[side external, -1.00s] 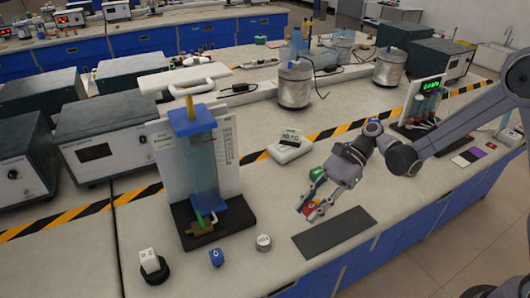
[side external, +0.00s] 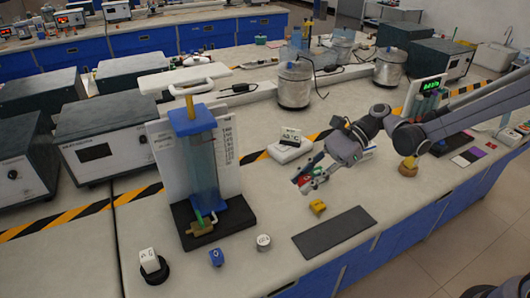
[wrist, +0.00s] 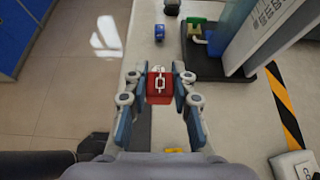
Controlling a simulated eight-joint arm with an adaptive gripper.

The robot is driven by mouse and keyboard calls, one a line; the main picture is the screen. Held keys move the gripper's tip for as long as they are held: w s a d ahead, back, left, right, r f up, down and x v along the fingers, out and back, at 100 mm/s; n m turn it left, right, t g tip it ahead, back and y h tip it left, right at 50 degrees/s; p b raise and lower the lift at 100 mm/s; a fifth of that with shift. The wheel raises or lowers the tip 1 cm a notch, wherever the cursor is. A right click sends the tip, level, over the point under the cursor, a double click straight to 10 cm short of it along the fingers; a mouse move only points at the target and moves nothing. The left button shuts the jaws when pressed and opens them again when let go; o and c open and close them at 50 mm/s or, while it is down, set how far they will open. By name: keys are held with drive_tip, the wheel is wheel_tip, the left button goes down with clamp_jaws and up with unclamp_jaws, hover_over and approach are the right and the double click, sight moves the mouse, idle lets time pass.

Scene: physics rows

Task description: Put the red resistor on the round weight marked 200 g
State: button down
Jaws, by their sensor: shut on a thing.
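The red resistor (wrist: 159,86), a red block with a white mark, is between the fingertips of my gripper (wrist: 159,92) in the wrist view. My gripper (side external: 307,180) is shut on it, raised above the bench in the side view, where the red resistor (side external: 304,181) is partly covered by the fingers. A small round silvery weight (side external: 263,242) stands on the bench left of the dark mat, lower and to the left of my gripper. Its marking is too small to read. In the wrist view it seems mostly hidden behind the resistor.
A yellow block (side external: 318,207) lies by the dark mat (side external: 335,232). A blue block (side external: 216,257) and a white block on a black round base (side external: 157,272) stand left of the weight. The tall blue-topped apparatus (side external: 200,165) rises behind. A brass-coloured weight (side external: 408,167) stands right.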

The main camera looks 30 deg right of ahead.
drive_tip(key=x, duration=1.2)
drive_tip(key=shift+s+a+f, duration=0.1)
drive_tip(key=shift+a+f, duration=0.1)
drive_tip(key=shift+f, duration=2.2)
drive_tip(key=shift+f, duration=0.1)
drive_tip(key=c, duration=1.1)
unclamp_jaws()
